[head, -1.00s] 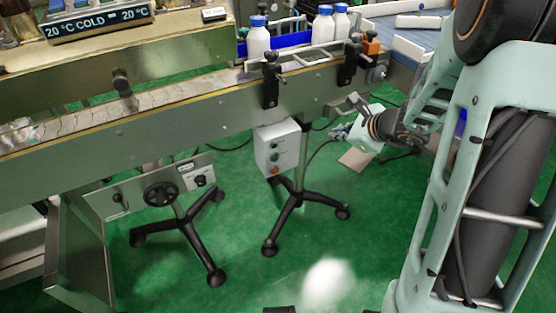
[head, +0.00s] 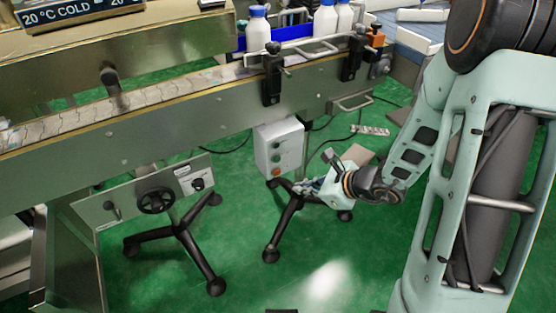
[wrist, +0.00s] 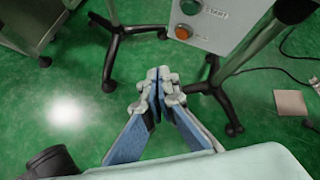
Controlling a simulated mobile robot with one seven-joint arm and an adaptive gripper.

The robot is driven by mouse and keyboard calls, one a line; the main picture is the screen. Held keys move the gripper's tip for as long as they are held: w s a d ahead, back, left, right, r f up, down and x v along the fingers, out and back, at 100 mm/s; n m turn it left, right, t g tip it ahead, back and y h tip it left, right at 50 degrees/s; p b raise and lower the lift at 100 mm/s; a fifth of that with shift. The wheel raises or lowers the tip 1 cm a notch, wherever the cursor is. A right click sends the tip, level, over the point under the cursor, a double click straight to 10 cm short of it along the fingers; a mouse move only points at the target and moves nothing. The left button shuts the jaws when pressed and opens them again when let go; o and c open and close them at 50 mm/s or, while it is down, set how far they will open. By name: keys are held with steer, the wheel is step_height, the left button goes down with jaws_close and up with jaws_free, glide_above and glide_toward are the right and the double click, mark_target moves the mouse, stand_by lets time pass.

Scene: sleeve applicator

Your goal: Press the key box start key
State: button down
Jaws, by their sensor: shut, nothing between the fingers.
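The key box (head: 266,150) is a pale grey box under the conveyor, with several round keys on its front. In the head view my gripper (head: 306,187) is low, right of the box.
The conveyor (head: 200,112) runs above the box and carries white bottles (head: 258,34). Black stand legs (head: 283,228) spread on the green floor under the box. A handwheel panel (head: 150,194) stands left. Cables lie on the floor at right.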

mark_target(277, 159)
steer(key=w+a+p, duration=0.1)
steer(key=w+a, duration=0.4)
steer(key=w, duration=0.2)
stand_by(0.3)
steer(key=shift+w, duration=0.2)
stand_by(1.1)
steer(key=shift+w+a, duration=0.2)
steer(key=shift+w, duration=0.05)
